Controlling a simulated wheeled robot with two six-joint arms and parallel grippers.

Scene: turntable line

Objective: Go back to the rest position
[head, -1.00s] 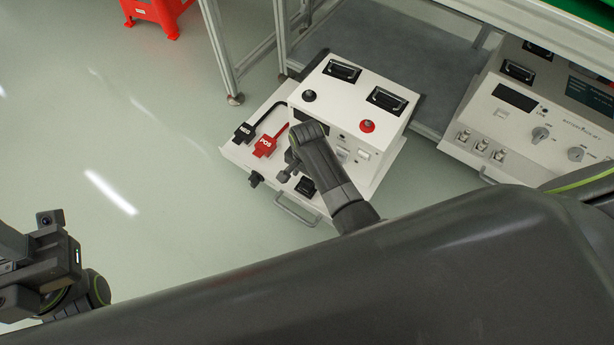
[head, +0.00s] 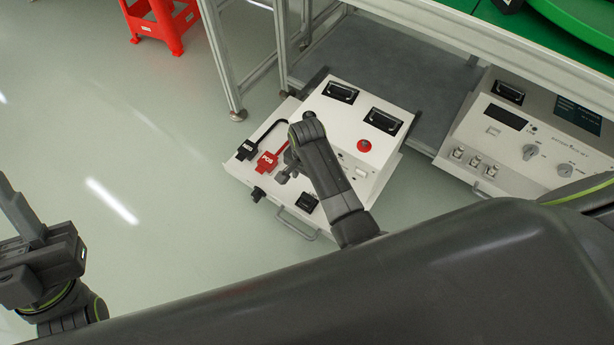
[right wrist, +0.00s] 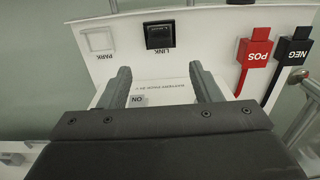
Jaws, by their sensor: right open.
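My right gripper (head: 286,172) hangs over the front tray of a white battery unit (head: 340,110), partly hidden by its own arm in the head view. In the right wrist view its two fingers (right wrist: 158,78) stand apart with nothing between them. The black LINK piece (right wrist: 160,36) and the white PARK square (right wrist: 98,40) lie beyond the fingertips. My left gripper (head: 35,240) is at the left edge of the head view, over bare floor and partly cut off. Its finger opening cannot be made out.
A red POS connector (head: 267,161) and a black NEG connector (head: 246,150) with cables lie on the tray, near my right gripper. A second unit (head: 530,130) stands at right under the table frame (head: 450,40). A red stand (head: 165,20) is at the back. The left floor is clear.

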